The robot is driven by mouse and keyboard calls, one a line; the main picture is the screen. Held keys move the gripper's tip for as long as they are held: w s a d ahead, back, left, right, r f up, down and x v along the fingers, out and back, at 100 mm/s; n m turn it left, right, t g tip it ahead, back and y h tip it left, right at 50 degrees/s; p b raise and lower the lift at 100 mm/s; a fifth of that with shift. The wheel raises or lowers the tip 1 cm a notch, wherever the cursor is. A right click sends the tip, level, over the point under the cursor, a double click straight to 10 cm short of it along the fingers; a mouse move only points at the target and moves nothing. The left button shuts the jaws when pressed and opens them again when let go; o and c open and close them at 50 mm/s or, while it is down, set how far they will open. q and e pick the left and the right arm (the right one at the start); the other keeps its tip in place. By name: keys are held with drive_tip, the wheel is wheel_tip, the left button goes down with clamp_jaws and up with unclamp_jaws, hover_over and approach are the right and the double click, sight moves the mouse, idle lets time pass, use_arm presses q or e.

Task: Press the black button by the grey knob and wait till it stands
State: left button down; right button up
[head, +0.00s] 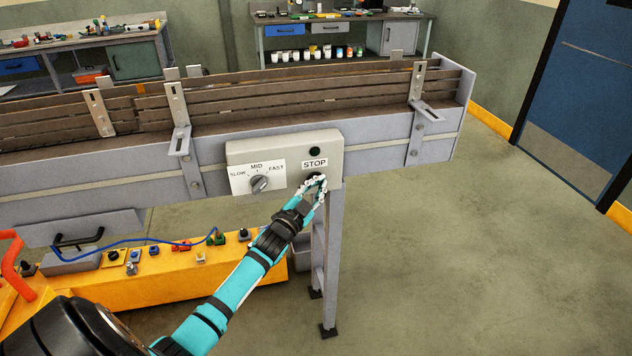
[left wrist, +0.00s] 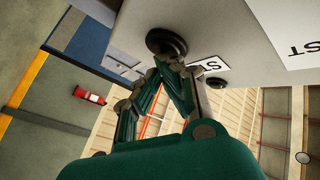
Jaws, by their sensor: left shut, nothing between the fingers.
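A light grey control box (head: 238,152) is on the side of the conveyor. The grey knob (head: 260,184) sits on its white SLOW-MID-FAST plate. To the right is the STOP label (head: 314,163), with a small dark round lamp or button (head: 314,152) above it. The black button (left wrist: 167,42) shows large in the left wrist view; in the head view it is mostly hidden behind my fingers, below the label. My left gripper (head: 320,180) is shut and empty, its tips (left wrist: 168,63) at the button's edge; I cannot tell whether they touch it. My right gripper is not in view.
The slatted conveyor (head: 300,100) runs across behind the box, with metal brackets (head: 178,105) on its rail. A support leg (head: 330,270) stands below the box. A yellow bench (head: 170,275) with small parts is at lower left. The floor to the right is clear.

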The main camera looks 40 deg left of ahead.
use_arm(q)
drive_tip(key=shift+s+d+p, duration=0.4)
drive_tip(key=shift+s+d, duration=0.15)
drive_tip(key=shift+d, duration=0.05)
drive_tip(key=s+d+p, duration=0.2)
drive_tip(key=s+d, duration=0.1)
drive_tip(key=shift+s+d, duration=0.1)
drive_tip(key=shift+d, duration=0.3)
drive_tip(key=shift+f, duration=0.1)
idle(0.7)
